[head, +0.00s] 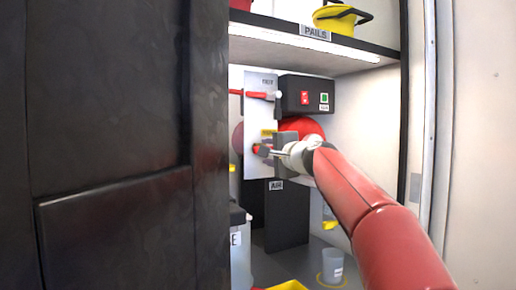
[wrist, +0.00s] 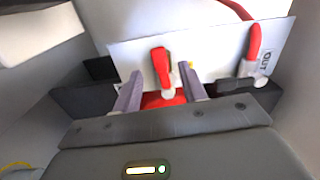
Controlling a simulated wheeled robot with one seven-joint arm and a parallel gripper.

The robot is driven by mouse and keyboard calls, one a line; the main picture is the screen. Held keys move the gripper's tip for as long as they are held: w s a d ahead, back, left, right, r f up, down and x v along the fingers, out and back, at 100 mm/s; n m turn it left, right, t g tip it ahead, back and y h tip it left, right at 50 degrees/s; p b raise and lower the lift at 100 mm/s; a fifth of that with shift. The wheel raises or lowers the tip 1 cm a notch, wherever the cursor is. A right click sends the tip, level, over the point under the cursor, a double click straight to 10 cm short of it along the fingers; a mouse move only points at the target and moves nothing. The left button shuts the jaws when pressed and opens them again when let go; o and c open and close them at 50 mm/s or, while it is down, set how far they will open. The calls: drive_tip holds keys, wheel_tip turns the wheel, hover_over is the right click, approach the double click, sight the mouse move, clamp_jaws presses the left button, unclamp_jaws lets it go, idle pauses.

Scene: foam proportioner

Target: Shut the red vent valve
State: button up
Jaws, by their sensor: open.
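A white valve panel (head: 262,118) stands inside the cabinet, edged by the black box. In the head view my gripper (head: 264,151) is at its lower part, by a small red piece. In the wrist view my gripper (wrist: 160,92) is open, and a red lever (wrist: 162,66) with a pale pivot shows between its two grey fingers, apparently not clamped. I take this as the vent valve, but its label is not readable. A second red lever (wrist: 253,48) sits by the label OUT at the right; in the head view a red lever (head: 258,95) is high on the panel.
A black box (head: 307,95) with red and green switches is right of the panel. A shelf (head: 300,48) holding a yellow pail (head: 343,20) is above. A dark cabinet door (head: 110,140) fills the left. A clear cup (head: 332,266) stands on the floor.

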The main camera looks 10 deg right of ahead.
drive_tip(key=shift+p+x, duration=0.85)
drive_tip(key=shift+x, duration=1.4)
drive_tip(key=shift+c, duration=0.4)
clamp_jaws()
